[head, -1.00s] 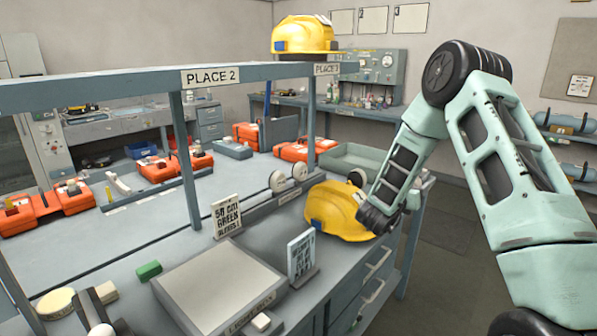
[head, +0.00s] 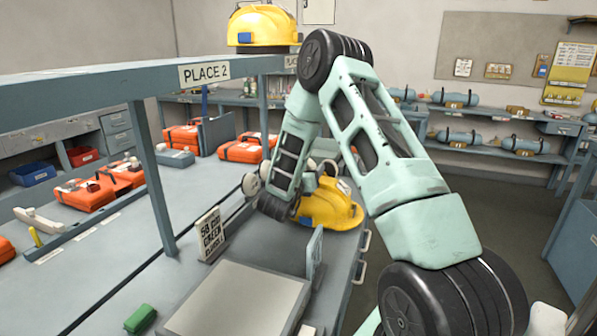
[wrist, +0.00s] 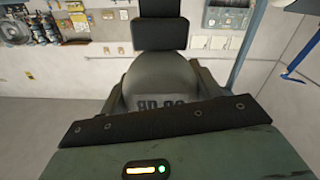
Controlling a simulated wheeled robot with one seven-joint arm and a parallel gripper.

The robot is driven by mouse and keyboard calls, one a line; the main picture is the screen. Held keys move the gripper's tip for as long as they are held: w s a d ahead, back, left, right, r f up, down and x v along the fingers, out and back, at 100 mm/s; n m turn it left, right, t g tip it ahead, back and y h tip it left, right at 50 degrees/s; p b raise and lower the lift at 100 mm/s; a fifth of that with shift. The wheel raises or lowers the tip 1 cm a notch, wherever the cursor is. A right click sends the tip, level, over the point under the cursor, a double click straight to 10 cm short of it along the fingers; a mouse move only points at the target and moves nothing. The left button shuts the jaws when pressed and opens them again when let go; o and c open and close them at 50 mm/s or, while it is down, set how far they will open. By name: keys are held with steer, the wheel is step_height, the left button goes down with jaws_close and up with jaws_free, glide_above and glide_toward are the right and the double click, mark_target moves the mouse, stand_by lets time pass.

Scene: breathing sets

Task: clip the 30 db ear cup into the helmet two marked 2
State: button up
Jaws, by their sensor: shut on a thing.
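In the wrist view my gripper (wrist: 162,62) is shut on a grey, dome-shaped ear cup (wrist: 158,82). Dark upside-down lettering on the cup is partly covered and looks like "30 DB". In the head view a yellow helmet (head: 335,208) lies on the bench, just right of my arm's end, which hides part of it. Another yellow helmet (head: 262,27) sits on the overhead shelf. No number 2 is readable on either helmet. The fingers and held cup are hidden in the head view.
A "PLACE 2" shelf beam (head: 205,72) and its post (head: 152,180) stand left of my arm. A sign (head: 211,236), a grey pad (head: 240,300) and a green block (head: 140,319) are on the bench. A round pale piece (head: 252,184) is beside my arm. Open floor lies right.

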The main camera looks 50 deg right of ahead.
stand_by(0.3)
steer(key=b, duration=0.5)
glide_above(307, 199)
steer(key=s+a, duration=0.2)
steer(key=shift+f, duration=2.9)
steer(key=shift+a+f+b, duration=0.1)
steer(key=shift+f+b, duration=1.65)
steer(key=shift+f, duration=0.35)
steer(key=o, duration=1.1)
steer(key=b+v, duration=0.1)
steer(key=v, duration=0.6)
steer(key=shift+a, duration=0.2)
